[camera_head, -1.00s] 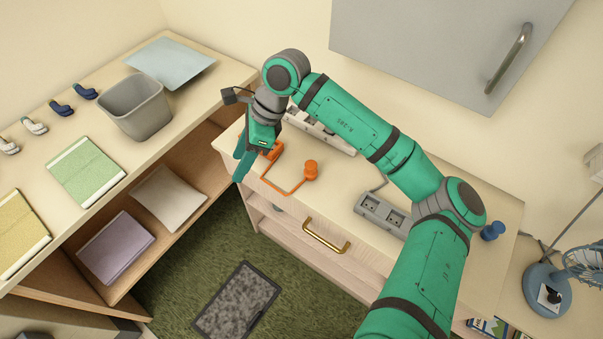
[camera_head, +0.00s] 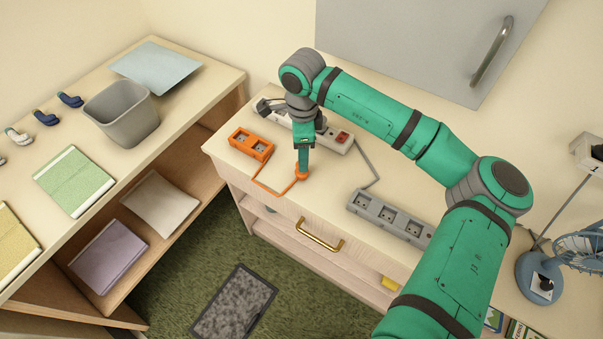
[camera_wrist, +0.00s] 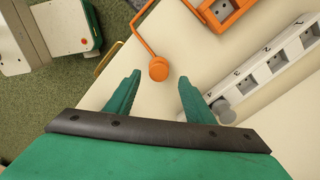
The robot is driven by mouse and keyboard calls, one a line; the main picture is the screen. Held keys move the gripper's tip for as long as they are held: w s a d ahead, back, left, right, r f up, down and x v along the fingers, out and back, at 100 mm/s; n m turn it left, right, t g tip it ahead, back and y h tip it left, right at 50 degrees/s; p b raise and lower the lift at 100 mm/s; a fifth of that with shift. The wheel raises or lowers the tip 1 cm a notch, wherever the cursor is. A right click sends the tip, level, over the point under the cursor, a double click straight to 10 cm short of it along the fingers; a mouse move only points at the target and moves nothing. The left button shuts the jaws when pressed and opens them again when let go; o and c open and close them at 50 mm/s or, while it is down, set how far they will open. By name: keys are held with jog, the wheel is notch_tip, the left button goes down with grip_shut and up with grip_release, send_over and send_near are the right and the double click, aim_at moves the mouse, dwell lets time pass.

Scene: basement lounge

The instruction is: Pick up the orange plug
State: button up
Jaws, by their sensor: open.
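The orange plug (camera_head: 301,173) stands on the pale cabinet top near its front edge, partly hidden by my fingers. An orange cord runs from it to the orange socket block (camera_head: 251,144) on its left. My gripper (camera_head: 303,164) is pointing down at the plug, open and empty. In the wrist view the round orange plug (camera_wrist: 158,69) shows just beyond and between the two spread fingertips (camera_wrist: 160,80), and neither finger visibly touches it. The orange socket block (camera_wrist: 222,12) is at the top of that view.
A white power strip (camera_head: 338,139) lies behind my gripper, with a grey plug (camera_wrist: 223,112) close to my right finger in the wrist view. A grey socket strip (camera_head: 390,217) lies to the right. A wall cabinet (camera_head: 425,50) hangs above. A grey bin (camera_head: 122,113) stands left.

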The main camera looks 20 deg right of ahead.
jog(key=shift+a+f, duration=0.2)
jog(key=shift+f, duration=1.1)
jog(key=shift+a+f, duration=0.2)
jog(key=shift+f, duration=1.05)
grip_shut()
